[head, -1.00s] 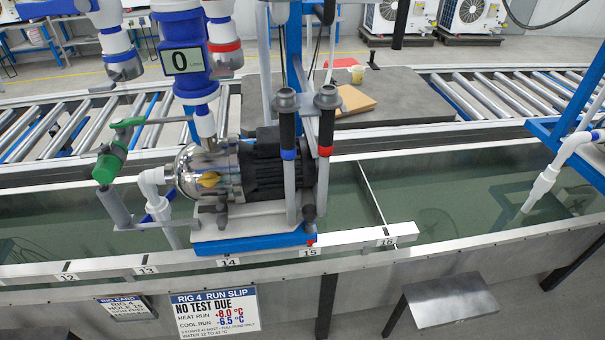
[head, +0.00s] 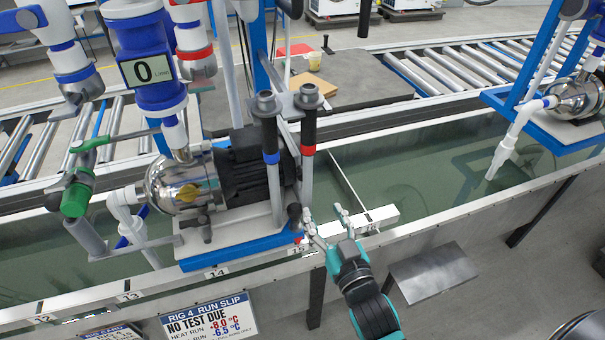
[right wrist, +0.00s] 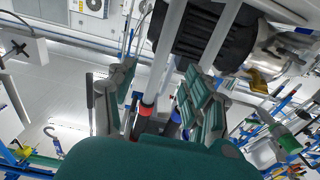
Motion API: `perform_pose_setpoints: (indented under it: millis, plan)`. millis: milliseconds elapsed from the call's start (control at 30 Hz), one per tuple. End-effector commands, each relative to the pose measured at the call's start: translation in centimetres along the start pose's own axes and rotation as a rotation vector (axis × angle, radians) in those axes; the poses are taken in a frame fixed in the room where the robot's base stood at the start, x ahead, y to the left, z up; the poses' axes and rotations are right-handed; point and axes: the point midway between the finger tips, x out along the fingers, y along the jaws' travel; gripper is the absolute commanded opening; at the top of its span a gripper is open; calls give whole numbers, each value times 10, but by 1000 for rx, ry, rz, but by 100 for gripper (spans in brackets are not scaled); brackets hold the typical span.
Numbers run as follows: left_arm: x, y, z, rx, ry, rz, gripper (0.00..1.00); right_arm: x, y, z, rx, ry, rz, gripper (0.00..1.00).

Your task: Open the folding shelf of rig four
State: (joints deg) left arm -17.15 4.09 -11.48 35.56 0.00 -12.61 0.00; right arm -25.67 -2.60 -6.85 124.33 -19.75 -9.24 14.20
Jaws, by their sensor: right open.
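Rig four has a steel and black pump (head: 225,180) on a blue base over the water trough; a run slip (head: 210,318) below names it. A grey metal plate (head: 432,272) stands out low in front of the trough, right of the slip; I cannot tell whether it is the folding shelf. My right gripper (head: 322,212) is open and empty at the trough's front edge, just right of the pump base. In the right wrist view its fingers (right wrist: 155,95) are spread, with the red-banded handle (right wrist: 147,108) and blue-banded handle showing beyond. My left gripper is out of view.
Two upright black handles (head: 308,115) stand beside the pump. A second pump (head: 575,97) stands at the right. A roller conveyor (head: 450,72) runs behind. The floor at lower right is mostly clear.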

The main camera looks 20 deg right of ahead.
Motion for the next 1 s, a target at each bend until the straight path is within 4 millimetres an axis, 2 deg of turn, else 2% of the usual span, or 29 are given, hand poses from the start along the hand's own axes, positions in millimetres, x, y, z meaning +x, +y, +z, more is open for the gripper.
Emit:
perform_pose_setpoints:
  millis: [33,300,500,700,1000]
  plan:
    - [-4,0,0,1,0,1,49,13,0,-4,-1,4,0,52]
    - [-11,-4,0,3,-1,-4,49,72,0,-3,-1,2,0,52]
    - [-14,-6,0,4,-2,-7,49,108,0,-1,0,1,0,52]
    - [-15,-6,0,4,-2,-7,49,125,0,0,1,0,0,52]
    - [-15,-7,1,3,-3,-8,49,128,0,1,1,-1,0,52]
